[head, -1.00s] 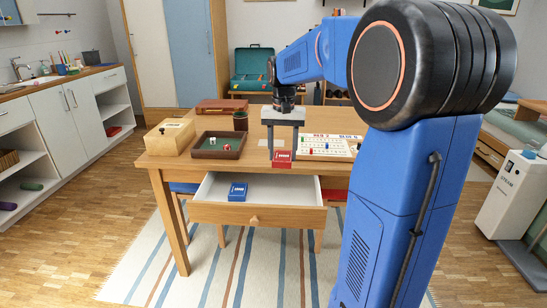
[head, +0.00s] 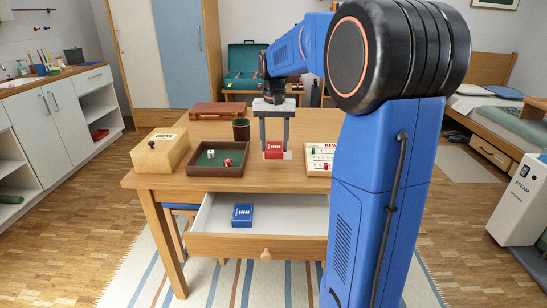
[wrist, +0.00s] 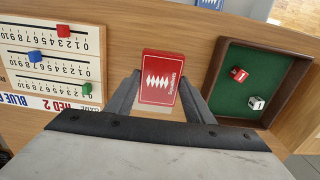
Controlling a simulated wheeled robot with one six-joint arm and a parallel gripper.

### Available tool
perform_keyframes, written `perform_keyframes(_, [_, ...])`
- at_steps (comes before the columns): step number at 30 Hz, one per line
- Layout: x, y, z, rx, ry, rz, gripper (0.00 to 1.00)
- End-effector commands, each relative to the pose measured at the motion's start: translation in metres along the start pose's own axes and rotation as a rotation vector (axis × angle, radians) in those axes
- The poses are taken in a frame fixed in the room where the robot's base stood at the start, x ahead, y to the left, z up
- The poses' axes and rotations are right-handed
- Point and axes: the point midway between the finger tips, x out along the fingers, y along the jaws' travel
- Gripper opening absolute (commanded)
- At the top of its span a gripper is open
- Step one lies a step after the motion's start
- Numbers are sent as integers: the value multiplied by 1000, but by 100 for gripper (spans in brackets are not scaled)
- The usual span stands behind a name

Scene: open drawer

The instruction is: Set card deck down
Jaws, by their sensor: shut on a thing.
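The red card deck (head: 274,151) is between the fingers of my gripper (head: 274,154), which is shut on it. In the head view the deck is over the wooden table's front part, between the dice tray and the scoreboard. I cannot tell whether it touches the tabletop (head: 210,128). In the wrist view the deck (wrist: 160,76) shows its red face with a white pattern, between the two grey fingers (wrist: 160,88). A blue card deck (head: 243,215) lies in the open drawer (head: 290,215).
The green-lined dice tray (head: 190,168) is left of the deck, the white scoreboard (head: 318,160) right. A wooden box (head: 162,153), a dark cup (head: 241,130) and a brown case (head: 218,111) stand on the table. The table behind the gripper is partly clear.

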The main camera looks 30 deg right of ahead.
Motion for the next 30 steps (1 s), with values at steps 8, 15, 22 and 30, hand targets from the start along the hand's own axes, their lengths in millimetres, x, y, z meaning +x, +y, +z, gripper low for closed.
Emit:
perform_keyframes(8, [20, 0, 0, 0, -1, 0, 24])
perform_keyframes(15, [48, 0, 0, 0, -1, 0, 24])
perform_keyframes(22, [50, 0, 0, 0, 1, 0, 24])
perform_keyframes(30, [53, 0, 0, 0, 1, 0, 67])
